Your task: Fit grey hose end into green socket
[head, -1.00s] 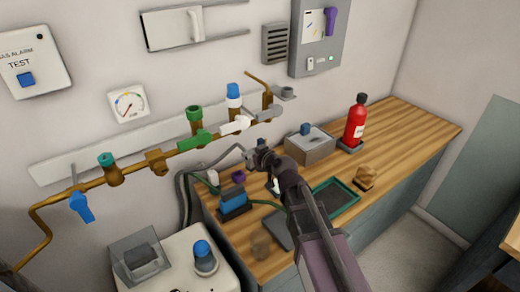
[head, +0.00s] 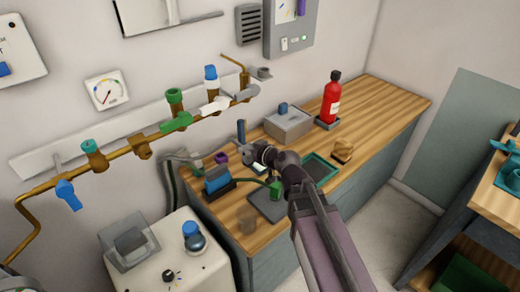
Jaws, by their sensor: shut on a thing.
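My gripper (head: 250,154) is above the back of the wooden counter, left of the grey box. It is shut, apparently on the grey hose end; its jaws hide the grip. The grey hose (head: 183,157) rises beside the counter's left end and bends toward the gripper. Several valves stand on the brass wall pipe. One has a green top (head: 174,97) and a green lever (head: 177,123); another has a teal top (head: 90,147). I cannot tell which green part is the socket. The gripper is right of and below these, apart from them.
A blue block (head: 217,179) with a green hose, a purple ring (head: 221,158), a grey box (head: 288,123), a red extinguisher (head: 331,102) and a green-rimmed tray (head: 333,175) are on the counter. A white machine (head: 190,262) stands at front left.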

